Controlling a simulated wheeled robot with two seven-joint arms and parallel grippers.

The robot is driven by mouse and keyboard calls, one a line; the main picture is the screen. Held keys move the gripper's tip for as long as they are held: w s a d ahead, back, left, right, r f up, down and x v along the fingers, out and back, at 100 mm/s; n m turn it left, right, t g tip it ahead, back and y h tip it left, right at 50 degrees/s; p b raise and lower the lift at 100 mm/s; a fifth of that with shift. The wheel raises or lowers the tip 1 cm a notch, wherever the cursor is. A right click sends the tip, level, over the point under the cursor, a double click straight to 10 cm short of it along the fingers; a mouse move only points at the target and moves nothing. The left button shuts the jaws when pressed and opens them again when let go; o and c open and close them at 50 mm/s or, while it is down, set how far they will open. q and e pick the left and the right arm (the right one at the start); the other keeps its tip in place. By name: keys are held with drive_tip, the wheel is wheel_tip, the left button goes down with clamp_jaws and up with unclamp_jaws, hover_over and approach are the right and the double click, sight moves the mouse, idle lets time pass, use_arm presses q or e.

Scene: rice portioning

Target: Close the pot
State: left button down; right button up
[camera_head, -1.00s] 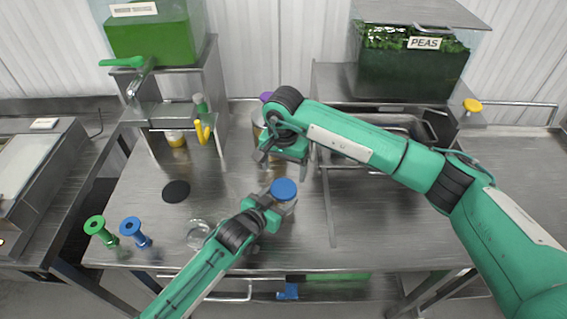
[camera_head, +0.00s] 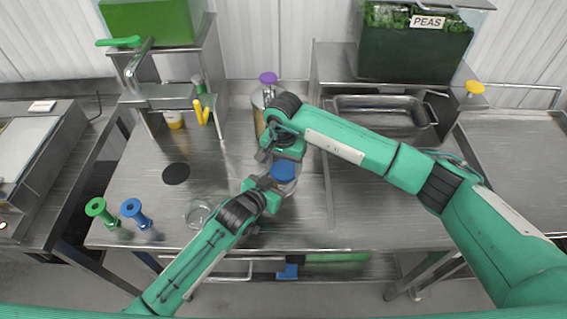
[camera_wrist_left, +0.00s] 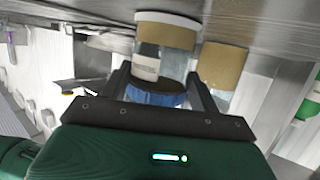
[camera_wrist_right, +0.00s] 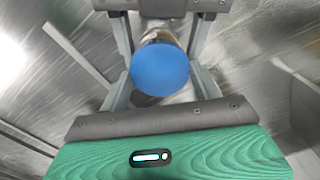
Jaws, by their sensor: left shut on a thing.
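A small clear jar (camera_head: 289,187) with a blue round lid (camera_head: 284,171) is at the middle of the steel table. My left gripper (camera_head: 271,186) is shut on the jar from the near left. The left wrist view shows the jar (camera_wrist_left: 146,66) between the fingers, with a pale label, tan contents and the blue lid (camera_wrist_left: 155,94). My right gripper (camera_head: 282,160) is right above the lid. In the right wrist view its fingers are spread on either side of the blue lid (camera_wrist_right: 160,68), and it looks open. The jar's far side is hidden.
A purple-knobbed container (camera_head: 268,79) stands just behind my right gripper.

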drive_tip(key=shift+c, duration=1)
drive_tip(key=shift+m, duration=1.7)
drive_tip(key=o, duration=1.1)
drive_tip(key=shift+r, duration=2.25)
